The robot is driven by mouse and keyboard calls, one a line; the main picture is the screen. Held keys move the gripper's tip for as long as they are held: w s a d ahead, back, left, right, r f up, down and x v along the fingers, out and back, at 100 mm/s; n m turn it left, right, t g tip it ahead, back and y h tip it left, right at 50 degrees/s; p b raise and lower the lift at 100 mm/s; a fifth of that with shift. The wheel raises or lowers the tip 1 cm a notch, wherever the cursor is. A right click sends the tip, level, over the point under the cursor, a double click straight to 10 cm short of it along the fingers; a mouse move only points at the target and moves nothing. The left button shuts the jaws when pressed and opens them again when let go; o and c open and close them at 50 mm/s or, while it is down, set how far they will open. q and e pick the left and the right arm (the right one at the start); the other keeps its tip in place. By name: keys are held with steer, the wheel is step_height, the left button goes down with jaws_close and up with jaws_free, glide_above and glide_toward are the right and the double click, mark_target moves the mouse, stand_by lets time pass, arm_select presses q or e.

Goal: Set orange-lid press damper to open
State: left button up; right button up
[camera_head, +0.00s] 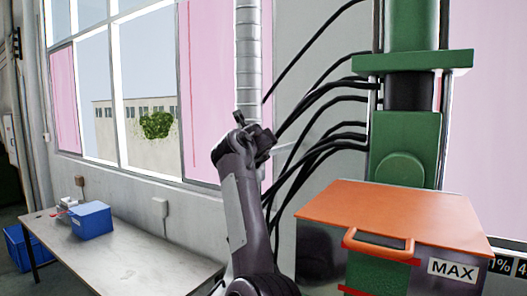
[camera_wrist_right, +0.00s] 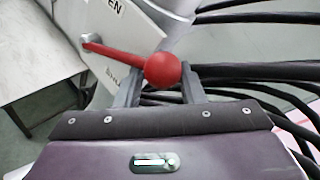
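The orange-lid press stands at the right of the head view, with an orange lid (camera_head: 395,212) and a green column (camera_head: 405,140) behind it. A silver duct (camera_head: 248,60) runs down beside the window. My right gripper (camera_head: 255,128) is raised in front of the duct and hides the damper there. In the wrist view, a red lever (camera_wrist_right: 115,52) with a round red knob (camera_wrist_right: 162,70) is mounted on a grey plate lettered "EN" at its visible edge. The right gripper (camera_wrist_right: 162,84) is open, its fingers either side of the knob; contact is unclear. My left gripper is out of view.
Several black cables (camera_head: 320,110) hang between the duct and the press, close to the right gripper. A work table (camera_head: 130,255) with a blue box (camera_head: 91,220) stands at the left under the windows. A "MAX" label (camera_head: 453,271) is on the press front.

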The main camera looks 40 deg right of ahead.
steer(key=o, duration=1)
steer(key=shift+w+a+f, duration=0.1)
steer(key=shift+w+a, duration=0.2)
steer(key=shift+a, duration=0.2)
steer(key=shift+w+a+f, duration=0.1)
steer(key=shift+w+a, duration=0.2)
steer(key=shift+a, duration=0.2)
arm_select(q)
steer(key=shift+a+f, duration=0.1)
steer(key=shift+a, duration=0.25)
arm_select(e)
steer(key=shift+s+d, duration=0.15)
steer(key=shift+d, duration=0.05)
steer(key=shift+s, duration=0.2)
arm_select(q)
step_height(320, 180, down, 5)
steer(key=b, duration=0.4)
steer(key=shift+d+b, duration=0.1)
steer(key=shift+b, duration=0.25)
arm_select(e)
steer(key=v, duration=0.7)
steer(key=shift+a+r, duration=0.2)
steer(key=shift+a, duration=0.05)
